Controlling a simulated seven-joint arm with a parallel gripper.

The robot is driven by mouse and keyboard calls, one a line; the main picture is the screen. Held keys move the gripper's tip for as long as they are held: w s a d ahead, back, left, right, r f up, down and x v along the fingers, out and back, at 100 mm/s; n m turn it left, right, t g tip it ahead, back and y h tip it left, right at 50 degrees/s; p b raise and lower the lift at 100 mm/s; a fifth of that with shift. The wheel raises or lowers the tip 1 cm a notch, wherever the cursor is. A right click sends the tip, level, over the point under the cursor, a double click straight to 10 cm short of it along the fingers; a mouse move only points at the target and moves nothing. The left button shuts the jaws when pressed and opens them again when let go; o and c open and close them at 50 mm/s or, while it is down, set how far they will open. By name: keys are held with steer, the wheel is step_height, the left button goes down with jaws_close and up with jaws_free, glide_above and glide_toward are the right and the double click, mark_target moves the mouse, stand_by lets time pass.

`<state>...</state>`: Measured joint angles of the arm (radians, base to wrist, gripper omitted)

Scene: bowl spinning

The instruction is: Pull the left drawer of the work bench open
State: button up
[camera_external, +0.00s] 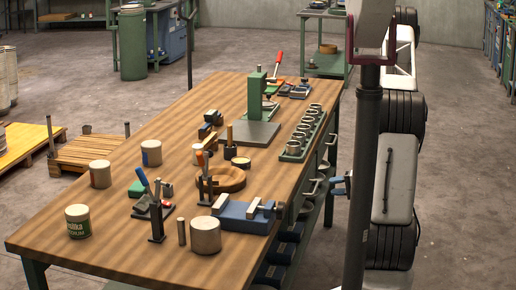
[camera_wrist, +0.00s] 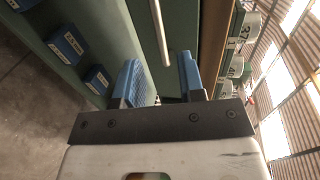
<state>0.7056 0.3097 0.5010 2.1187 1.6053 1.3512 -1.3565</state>
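The work bench (camera_external: 130,150) has a wooden top, with drawers and pale bar handles (camera_external: 311,187) along its right side in the external view. My gripper (camera_external: 341,185) is beside these handles, its blue fingers pointing at the bench side. In the wrist view my gripper (camera_wrist: 160,78) has its two blue fingers spread, with nothing held between them. A pale bar handle (camera_wrist: 160,30) on a green drawer front (camera_wrist: 190,25) lies ahead, in line with the gap between the fingers. I cannot tell whether the fingertips reach around it. The drawer looks closed; which drawer it is, I cannot tell.
A blue vise (camera_external: 245,215) sits on the bench edge near the handles. A tray of metal cups (camera_external: 305,135) stands farther back along that edge. Blue bins (camera_wrist: 67,43) sit on the shelf below. The floor (camera_external: 450,210) right of my arm is clear.

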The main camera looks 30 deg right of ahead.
mark_target(313, 185)
stand_by(0.4)
steer(key=shift+x, duration=3.85)
steer(key=shift+c, duration=0.4)
jaws_close()
